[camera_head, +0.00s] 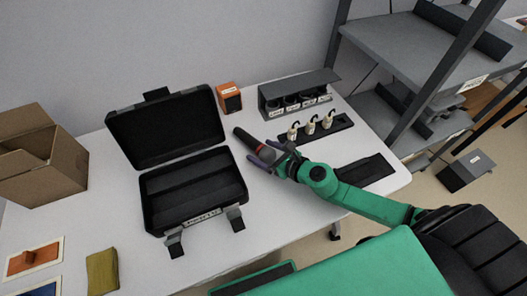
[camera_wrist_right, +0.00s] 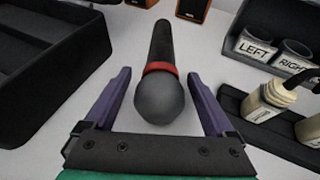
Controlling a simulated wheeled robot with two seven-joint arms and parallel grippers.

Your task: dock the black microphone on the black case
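The black microphone (camera_head: 245,138) lies on the white table just right of the open black case (camera_head: 147,209). In the right wrist view the microphone (camera_wrist_right: 161,45) has a black handle pointing away, a red ring and a dark grey round head. My right gripper (camera_head: 265,153) is open at the head end of the microphone. In the wrist view its two purple fingers (camera_wrist_right: 159,76) stand on either side of the head, with gaps on both sides. The case's lid is raised at the back, and its inside looks empty. My left gripper is not in view.
A cardboard box (camera_head: 40,165) is far left. Table in front of the case is mostly clear.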

